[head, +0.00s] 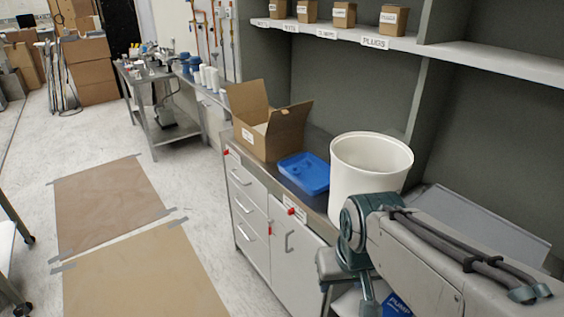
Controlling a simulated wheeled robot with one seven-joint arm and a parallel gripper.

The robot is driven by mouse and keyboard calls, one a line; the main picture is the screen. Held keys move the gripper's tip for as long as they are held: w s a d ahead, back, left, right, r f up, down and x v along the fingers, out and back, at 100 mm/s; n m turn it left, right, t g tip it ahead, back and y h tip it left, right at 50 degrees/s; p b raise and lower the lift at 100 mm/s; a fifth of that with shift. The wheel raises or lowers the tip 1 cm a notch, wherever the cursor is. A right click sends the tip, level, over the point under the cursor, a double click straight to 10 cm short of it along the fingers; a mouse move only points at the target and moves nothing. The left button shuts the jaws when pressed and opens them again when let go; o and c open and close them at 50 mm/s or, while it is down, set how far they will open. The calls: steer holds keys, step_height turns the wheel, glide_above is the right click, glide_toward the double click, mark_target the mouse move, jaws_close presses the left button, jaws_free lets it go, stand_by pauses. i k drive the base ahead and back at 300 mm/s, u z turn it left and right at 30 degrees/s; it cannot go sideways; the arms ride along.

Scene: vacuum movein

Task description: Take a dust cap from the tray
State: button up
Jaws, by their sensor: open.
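A blue tray (316,190) lies on the metal counter, between an open cardboard box and a white bucket. Small low blue shapes show inside it, but they are too small to tell clearly as dust caps. My gripper (346,298) is at the lower right, below my teal wrist joint, in front of the cabinet. It is apart from the tray, to its lower right. It looks open with nothing visible in it, though its lower end is partly hard to make out.
The cardboard box (266,136) has raised flaps and stands left of the tray. The tall white bucket (372,152) stands right of it. A shelf (480,56) with small labelled boxes runs above. Floor mats (140,280) lie left of the cabinet (250,215).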

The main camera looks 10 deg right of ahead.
mark_target(295, 170)
steer(key=u, duration=1.4)
steer(key=i, duration=2.4)
steer(key=z, duration=2.85)
steer(key=i, duration=0.5)
